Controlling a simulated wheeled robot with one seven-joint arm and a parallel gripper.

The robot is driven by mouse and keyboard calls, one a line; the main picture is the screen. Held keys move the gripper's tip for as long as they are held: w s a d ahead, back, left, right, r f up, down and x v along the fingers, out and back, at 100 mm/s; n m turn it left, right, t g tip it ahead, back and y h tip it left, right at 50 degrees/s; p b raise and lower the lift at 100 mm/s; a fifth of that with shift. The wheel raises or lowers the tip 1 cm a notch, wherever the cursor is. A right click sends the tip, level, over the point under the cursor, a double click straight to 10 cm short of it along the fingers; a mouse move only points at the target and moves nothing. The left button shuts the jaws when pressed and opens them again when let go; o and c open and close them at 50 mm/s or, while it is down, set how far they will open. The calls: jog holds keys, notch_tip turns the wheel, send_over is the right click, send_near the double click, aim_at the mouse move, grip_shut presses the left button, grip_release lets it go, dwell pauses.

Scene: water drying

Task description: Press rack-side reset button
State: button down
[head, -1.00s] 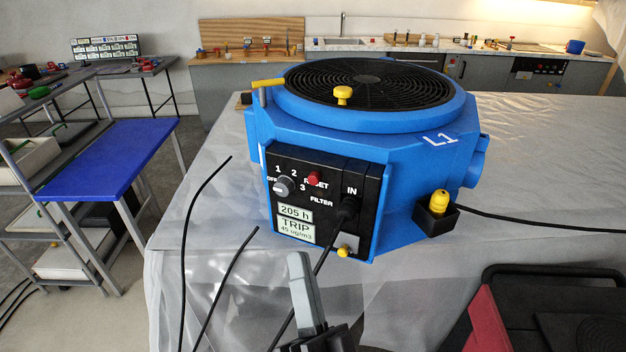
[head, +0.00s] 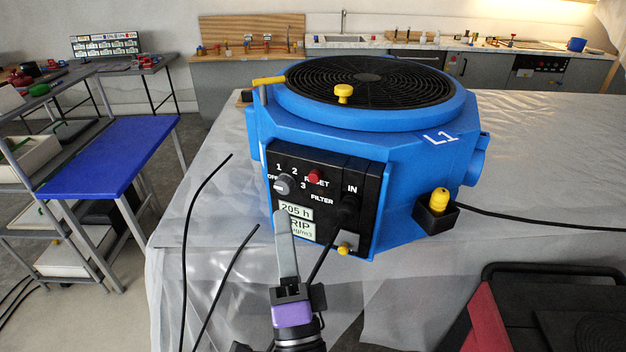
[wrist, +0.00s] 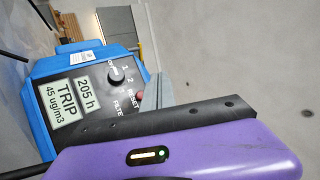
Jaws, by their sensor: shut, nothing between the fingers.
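The blue air unit (head: 400,165) marked L1 stands on the sheeted table. Its black control panel (head: 330,222) faces me, with a red RESET button (head: 314,176), a grey dial (head: 289,185) to its left, and display labels reading 205 h and TRIP. My gripper (head: 284,218) is shut and empty, its tip in front of the labels, below the red button in the head view. In the wrist view the fingers (wrist: 158,92) point toward the tilted panel (wrist: 85,90). They leave only a sliver of the red button in sight. I see no contact with it.
A yellow plug sits in a black holder (head: 437,215) at the unit's right. Loose black cables hang at the left.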

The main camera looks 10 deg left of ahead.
aim_at(315, 177)
jog(key=w+d+b, duration=0.1)
jog(key=w+b, duration=0.4)
jog(key=w, duration=0.3)
jog(key=shift+d, duration=0.15)
jog(key=shift+w+b, duration=0.1)
jog(key=shift+b, duration=0.3)
dwell(1.6)
jog(key=shift+w+d, duration=0.1)
jog(key=shift+w, duration=0.2)
jog(key=shift+w+b, duration=0.5)
dwell(0.7)
jog(key=shift+s, duration=0.15)
jog(key=shift+s+p, duration=0.75)
jog(key=shift+s, duration=0.05)
